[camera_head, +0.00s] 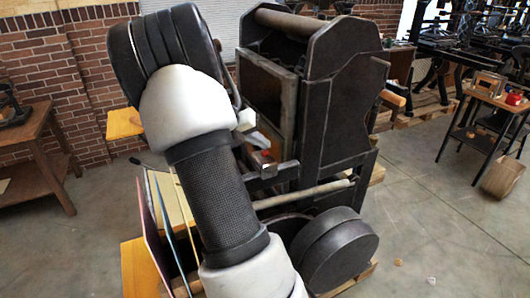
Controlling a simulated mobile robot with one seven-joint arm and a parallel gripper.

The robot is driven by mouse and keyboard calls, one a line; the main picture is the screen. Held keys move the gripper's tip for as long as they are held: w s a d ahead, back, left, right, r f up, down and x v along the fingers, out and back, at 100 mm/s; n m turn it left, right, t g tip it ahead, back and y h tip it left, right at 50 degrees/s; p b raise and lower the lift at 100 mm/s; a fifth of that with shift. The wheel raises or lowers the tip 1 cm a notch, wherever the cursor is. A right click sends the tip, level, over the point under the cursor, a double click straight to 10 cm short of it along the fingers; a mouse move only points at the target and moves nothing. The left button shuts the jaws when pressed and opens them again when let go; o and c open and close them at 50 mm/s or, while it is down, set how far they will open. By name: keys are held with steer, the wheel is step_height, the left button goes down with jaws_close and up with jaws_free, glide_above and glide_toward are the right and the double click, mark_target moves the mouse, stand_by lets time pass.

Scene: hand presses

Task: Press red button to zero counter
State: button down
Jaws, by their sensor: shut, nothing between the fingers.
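A dark hand press (330,115) with a heavy black frame stands upright in the middle. My arm crosses in front of it and covers its left part. My gripper (259,143) shows only in small part, just right of my arm and in front of the press. It looks shut and empty. A tiny orange-red spot (265,152) shows close by it; I cannot tell whether it is the red button or whether my gripper touches it. I cannot make out the counter.
A dark round drum (333,250) sits low at the press's front. Thin upright boards (165,225) stand left of my arm. A wooden table (38,150) is at the left, a small table (490,101) with a red item at the right.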

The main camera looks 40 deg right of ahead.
steer(key=shift+f, duration=0.25)
steer(key=shift+f, duration=0.6)
stand_by(0.8)
steer(key=shift+r, duration=0.1)
steer(key=shift+r+p, duration=0.95)
steer(key=shift+p, duration=0.15)
step_height(320, 180, up, 3)
steer(key=p, duration=0.3)
steer(key=shift+f, duration=0.1)
steer(key=shift+r, duration=1.05)
